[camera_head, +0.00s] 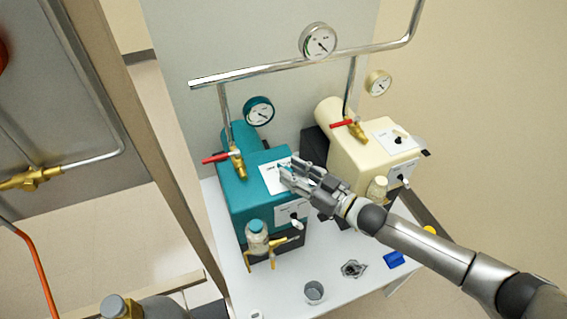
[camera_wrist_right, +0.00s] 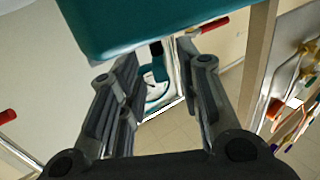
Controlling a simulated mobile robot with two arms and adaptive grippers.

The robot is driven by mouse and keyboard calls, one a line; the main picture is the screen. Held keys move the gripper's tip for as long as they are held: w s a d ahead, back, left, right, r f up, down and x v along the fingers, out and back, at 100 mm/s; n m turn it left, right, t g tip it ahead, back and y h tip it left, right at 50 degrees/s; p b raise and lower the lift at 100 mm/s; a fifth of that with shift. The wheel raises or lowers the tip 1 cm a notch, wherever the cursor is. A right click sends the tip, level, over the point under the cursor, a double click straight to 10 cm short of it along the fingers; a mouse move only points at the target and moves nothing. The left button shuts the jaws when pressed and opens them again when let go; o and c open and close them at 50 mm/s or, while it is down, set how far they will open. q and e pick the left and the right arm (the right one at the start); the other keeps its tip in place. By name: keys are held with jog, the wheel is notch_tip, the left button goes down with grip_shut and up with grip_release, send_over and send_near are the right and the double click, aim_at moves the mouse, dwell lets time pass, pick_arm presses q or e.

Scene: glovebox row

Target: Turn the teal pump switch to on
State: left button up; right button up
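The teal pump (camera_head: 240,198) stands on the white table, with a white switch plate (camera_head: 270,182) on its top. My right gripper (camera_head: 290,169) is over this plate, its fingers covering part of it. The switch lever is largely hidden there, so I cannot tell its position or whether the fingers touch it. In the right wrist view the fingers of my right gripper (camera_wrist_right: 160,75) are spread apart, with no object clearly held. The teal housing (camera_wrist_right: 150,20) fills the top of that view. My left gripper is not in view.
A cream pump (camera_head: 350,155) stands to the right, close to my right arm. A red-handled valve (camera_head: 220,157), a teal gauge (camera_head: 258,110) and a steel pipe (camera_head: 270,68) are behind. A grey cup (camera_head: 314,292) and a blue block (camera_head: 394,259) lie on the table (camera_head: 285,275) in front.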

jog(key=shift+x, duration=1.7)
grip_shut()
